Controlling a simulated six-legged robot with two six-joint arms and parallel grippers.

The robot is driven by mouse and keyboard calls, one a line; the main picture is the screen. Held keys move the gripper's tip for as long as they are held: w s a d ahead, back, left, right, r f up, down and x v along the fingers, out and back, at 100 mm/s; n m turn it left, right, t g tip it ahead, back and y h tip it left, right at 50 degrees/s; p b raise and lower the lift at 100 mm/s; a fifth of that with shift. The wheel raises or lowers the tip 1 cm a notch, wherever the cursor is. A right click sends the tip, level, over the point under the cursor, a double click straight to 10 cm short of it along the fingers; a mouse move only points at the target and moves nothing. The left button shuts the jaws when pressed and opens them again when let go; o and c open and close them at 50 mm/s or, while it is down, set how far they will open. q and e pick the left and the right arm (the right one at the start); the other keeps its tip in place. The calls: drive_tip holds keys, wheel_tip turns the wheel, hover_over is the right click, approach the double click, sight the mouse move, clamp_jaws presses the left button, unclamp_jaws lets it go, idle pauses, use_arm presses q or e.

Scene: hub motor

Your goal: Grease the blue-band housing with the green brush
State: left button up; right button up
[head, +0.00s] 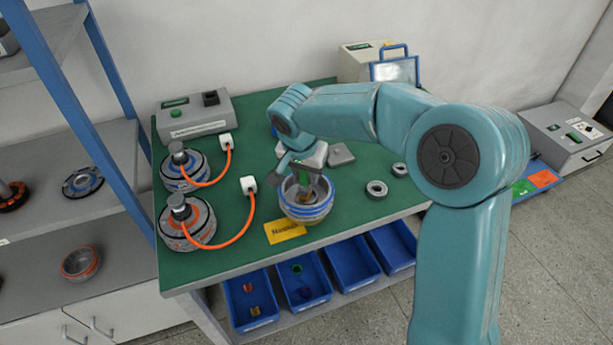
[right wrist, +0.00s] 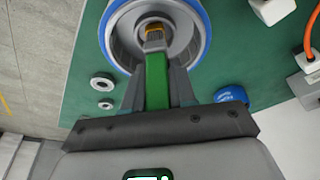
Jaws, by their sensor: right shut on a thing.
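The blue-band housing (head: 306,209) stands on the green bench top near its front edge, an open grey bowl with blue bands around it. It also shows at the top of the right wrist view (right wrist: 205,38). My right gripper (head: 308,183) reaches down over the housing's opening. It is shut on the green brush (right wrist: 157,82), whose handle lies between the two fingers. The brush's yellow-brown tip (right wrist: 154,29) points into the housing. Whether the bristles touch the inner wall, I cannot tell. My left gripper is not in view.
A yellow label (head: 285,232) lies in front of the housing. Two motors (head: 188,222) with orange cables stand to the left. Grey rings (head: 377,189) lie to the right. Blue bins (head: 304,287) hang below the front edge. A grey box (head: 195,117) stands behind.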

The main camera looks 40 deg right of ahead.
drive_tip(key=shift+m, duration=0.8)
drive_tip(key=shift+n+b, duration=0.3)
drive_tip(key=shift+n, duration=1.3)
drive_tip(key=n+t+p, duration=0.1)
drive_tip(key=n, duration=0.2)
drive_tip(key=shift+r+y, duration=0.1)
drive_tip(key=shift+y, duration=0.3)
drive_tip(key=shift+n, duration=1)
drive_tip(key=shift+f, duration=0.2)
